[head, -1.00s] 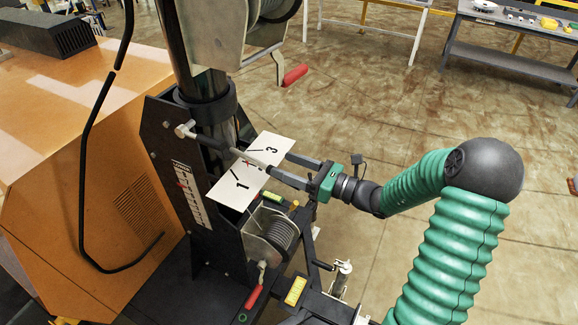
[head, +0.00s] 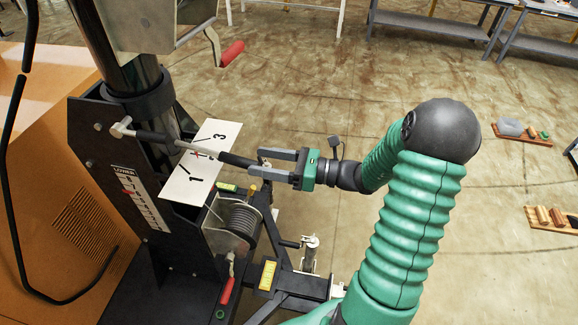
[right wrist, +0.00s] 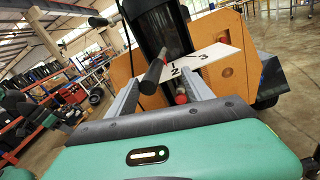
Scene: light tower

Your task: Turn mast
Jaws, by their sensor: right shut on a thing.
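The mast (head: 128,75) is a black column rising from a black bracket at the left of the head view. A bar handle (head: 150,135) with a black grip (head: 236,160) sticks out to the right from its collar, over a white plate (head: 216,133) marked 1 to 3. My right gripper (head: 256,163) is shut on the grip's outer end, with a finger on either side. In the right wrist view the grip (right wrist: 152,73) stands between my fingers, with the plate (right wrist: 222,52) behind it. My left gripper is out of view.
A winch drum (head: 243,222) with a red-handled crank (head: 227,285) sits below the plate. Another red crank handle (head: 232,53) hangs above. An orange housing (head: 60,130) stands at the left.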

